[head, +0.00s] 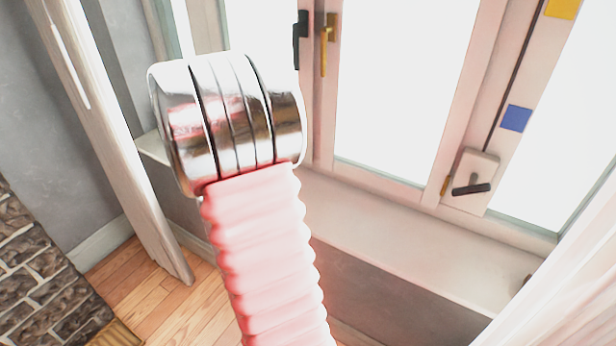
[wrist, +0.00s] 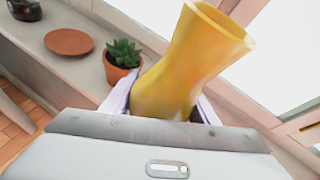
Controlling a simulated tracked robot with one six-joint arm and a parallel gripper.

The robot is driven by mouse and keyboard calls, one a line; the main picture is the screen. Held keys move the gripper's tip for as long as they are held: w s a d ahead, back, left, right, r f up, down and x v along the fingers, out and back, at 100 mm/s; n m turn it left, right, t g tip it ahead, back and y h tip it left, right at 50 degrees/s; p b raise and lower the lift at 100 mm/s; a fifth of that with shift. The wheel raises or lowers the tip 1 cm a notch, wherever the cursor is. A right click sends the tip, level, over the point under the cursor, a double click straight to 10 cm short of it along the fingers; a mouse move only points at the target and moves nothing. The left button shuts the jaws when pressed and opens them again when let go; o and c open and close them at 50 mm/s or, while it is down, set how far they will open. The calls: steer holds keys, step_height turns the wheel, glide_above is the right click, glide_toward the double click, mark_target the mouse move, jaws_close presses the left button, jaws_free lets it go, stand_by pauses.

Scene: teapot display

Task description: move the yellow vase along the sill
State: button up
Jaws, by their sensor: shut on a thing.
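The yellow vase (wrist: 180,68) stands large in the wrist view, its open mouth toward the upper right. My gripper (wrist: 163,108) is shut on its lower part, with one pale finger on each side. The vase's base is hidden behind my gripper's body, so I cannot tell whether it touches the sill. The white sill (wrist: 75,70) runs along the window in the wrist view; its bare stretch also shows in the head view (head: 400,243). Neither the vase nor my gripper's fingers show in the head view, where my arm fills the middle.
A small succulent in a terracotta pot (wrist: 120,66) is close to the left of the vase. A terracotta saucer (wrist: 68,42) and a dark pot (wrist: 24,9) sit farther left along the sill. Window frames with handles (head: 471,188) rise behind the sill.

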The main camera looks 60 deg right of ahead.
steer(key=w+a+n+t+y, duration=0.3)
steer(key=w+a+n+t, duration=0.3)
steer(key=w+a, duration=1.15)
steer(key=w+a+n+t+y, duration=0.2)
steer(key=a+n+y, duration=0.1)
steer(key=a, duration=1.1)
steer(key=w+a+n+t+y, duration=0.2)
steer(key=a+n+y, duration=0.1)
steer(key=a, duration=1.1)
steer(key=shift+y, duration=0.3)
